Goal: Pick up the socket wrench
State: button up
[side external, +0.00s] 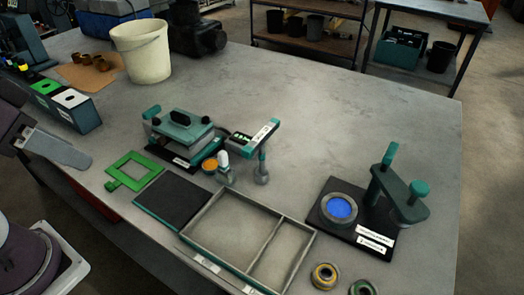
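No thing in view is clearly marked as the socket wrench. The likeliest match is a teal tool with a pale label on its bar (262,133) and a grey upright shaft ending in a round foot, just right of a teal clamp fixture (182,132). Its bar slants up to the right, and its left end is close to the fixture; I cannot tell whether they touch. Dark parts of my arm show at the left edge, with a grey flat piece by the table's edge. My gripper's fingertips cannot be made out in this view.
A grey two-part tray (279,222), a black pad (178,203) and a green frame (134,168) lie in front. A black-based fixture (322,222) with a blue disc stands right, two ring parts (325,276) near the front. A cream bucket (143,52) stands behind. The table's back right is clear.

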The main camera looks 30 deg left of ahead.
jog(key=shift+o, duration=0.2)
jog(key=shift+o, duration=0.6)
jog(key=w+d+r+g, duration=0.1)
jog(key=w+r, duration=0.1)
jog(key=w, duration=0.4)
jog(key=w+d+r+g, duration=0.1)
jog(key=w+d+r, duration=0.1)
jog(key=w, duration=0.4)
jog(key=g, duration=0.2)
send_near(261, 133)
jog(key=s+a, duration=0.3)
jog(key=a, duration=0.1)
jog(key=shift+g, duration=0.8)
jog(key=w+d+f, duration=0.1)
jog(key=f, duration=0.1)
jog(key=w+d+f, duration=0.1)
jog(key=w+f, duration=0.1)
jog(key=w+d+f, duration=0.1)
jog(key=d+f, duration=0.1)
jog(key=f, duration=0.1)
jog(key=shift+w+f, duration=0.1)
jog(key=shift+w, duration=0.1)
notch_tip(261, 133, down, 8)
jog(key=shift+d+r, duration=0.1)
jog(key=shift+r, duration=0.15)
grip_shut()
